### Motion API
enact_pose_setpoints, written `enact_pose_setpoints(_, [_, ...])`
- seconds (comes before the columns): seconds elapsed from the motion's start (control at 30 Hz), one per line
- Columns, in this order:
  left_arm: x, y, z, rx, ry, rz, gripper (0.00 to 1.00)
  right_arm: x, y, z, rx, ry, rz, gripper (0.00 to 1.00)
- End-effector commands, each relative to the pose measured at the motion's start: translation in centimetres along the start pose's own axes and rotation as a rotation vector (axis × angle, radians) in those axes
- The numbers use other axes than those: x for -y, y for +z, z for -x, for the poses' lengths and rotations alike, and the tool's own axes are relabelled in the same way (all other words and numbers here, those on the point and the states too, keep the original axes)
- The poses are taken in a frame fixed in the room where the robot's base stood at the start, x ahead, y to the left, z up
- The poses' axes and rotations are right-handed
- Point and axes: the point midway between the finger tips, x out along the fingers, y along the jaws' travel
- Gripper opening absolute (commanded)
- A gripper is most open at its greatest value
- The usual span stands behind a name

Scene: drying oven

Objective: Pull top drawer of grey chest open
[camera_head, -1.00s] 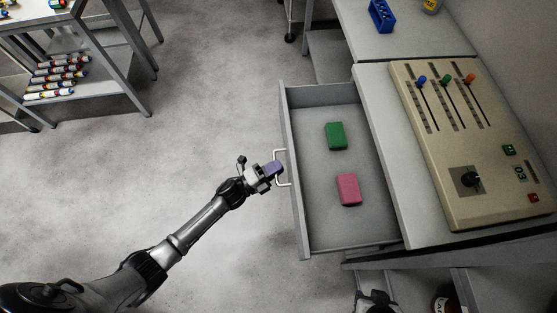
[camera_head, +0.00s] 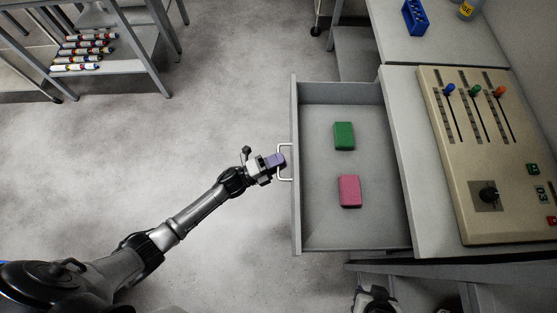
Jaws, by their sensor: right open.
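The grey chest's top drawer (camera_head: 301,225) stands pulled well out to the left, showing its interior. A green block (camera_head: 344,136) and a pink block (camera_head: 349,191) lie inside it, apart. The pale drawer handle (camera_head: 284,178) is on the drawer's left-facing front. My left gripper (camera_head: 279,161), with purple fingers, is at the middle of the handle and shut on it; the fingers hide part of the bar. My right gripper (camera_head: 372,294) is partly in view at the bottom edge, below the drawer, open and apart from it.
A beige control panel (camera_head: 475,150) with sliders and a knob lies on the grey top right of the drawer. A shelf table (camera_head: 135,55) with several markers stands upper left. The floor left of the drawer is clear.

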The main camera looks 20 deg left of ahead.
Motion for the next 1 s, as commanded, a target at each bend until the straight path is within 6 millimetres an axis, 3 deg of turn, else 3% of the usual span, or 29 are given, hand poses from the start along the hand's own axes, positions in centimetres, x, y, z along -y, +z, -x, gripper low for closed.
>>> enact_pose_setpoints(0.1, [0.0, 0.0, 0.0, 0.000, 0.000, 0.000, 0.37, 0.1, 0.0, 0.0, 0.000, -0.002, -0.003, 0.43])
enact_pose_setpoints(0.47, [0.0, 0.0, 0.9, 0.000, 0.001, 0.001, 0.37, 0.2, -0.1, 0.1, -0.001, -0.006, -0.007, 0.43])
enact_pose_setpoints(1.0, [0.0, -0.1, 10.7, 0.001, 0.003, 0.001, 0.37, -0.1, -0.3, 0.8, 0.000, 0.001, 0.001, 0.43])
